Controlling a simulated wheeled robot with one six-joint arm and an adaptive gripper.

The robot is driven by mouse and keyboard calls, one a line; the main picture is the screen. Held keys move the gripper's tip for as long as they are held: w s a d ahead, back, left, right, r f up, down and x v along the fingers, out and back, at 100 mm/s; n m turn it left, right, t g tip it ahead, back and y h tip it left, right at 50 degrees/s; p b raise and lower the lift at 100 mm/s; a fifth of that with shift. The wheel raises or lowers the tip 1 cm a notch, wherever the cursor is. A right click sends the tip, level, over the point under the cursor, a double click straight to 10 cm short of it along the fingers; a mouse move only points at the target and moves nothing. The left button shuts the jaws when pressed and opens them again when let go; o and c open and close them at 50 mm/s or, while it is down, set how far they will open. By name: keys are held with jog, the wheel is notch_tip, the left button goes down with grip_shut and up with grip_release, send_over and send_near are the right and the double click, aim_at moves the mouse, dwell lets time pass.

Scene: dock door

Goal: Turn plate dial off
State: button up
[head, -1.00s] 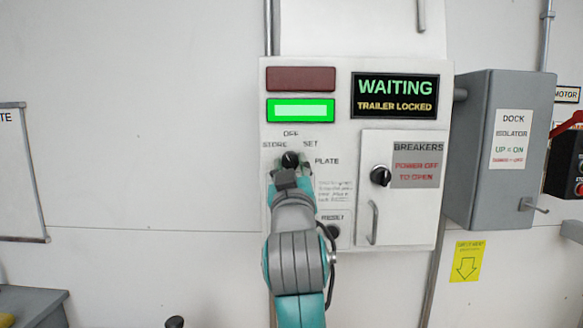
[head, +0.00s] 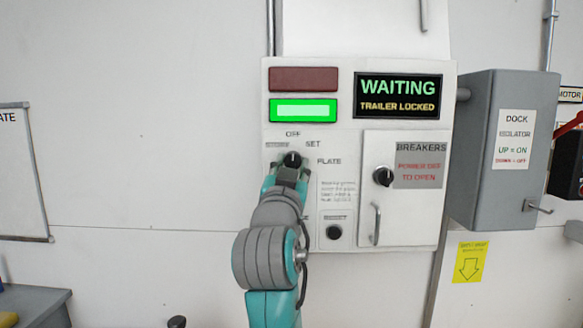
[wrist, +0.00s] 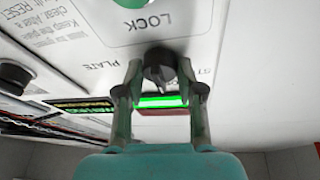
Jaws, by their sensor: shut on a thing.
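The plate dial (head: 292,159) is a round black knob on the white panel, with OFF above it, SET to its upper right and PLATE to its right. In the head view its pale mark looks roughly upright, near OFF, but it is too small to be sure. My gripper (head: 288,176) reaches it from below and hides its lower part. In the wrist view the dial (wrist: 159,66) sits between the two fingertips of my gripper (wrist: 158,80), which are shut on it.
A green lamp (head: 303,110) is lit under a dark red one (head: 303,79). The display (head: 398,96) reads WAITING, TRAILER LOCKED. The breaker door (head: 404,188) with its black knob is to the right. A black RESET button (head: 334,232) is below. A grey isolator box (head: 503,150) juts out further right.

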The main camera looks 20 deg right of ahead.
jog(key=o, duration=1.1)
jog(key=shift+o, duration=0.2)
jog(key=v, duration=1.2)
jog(key=shift+a, duration=0.1)
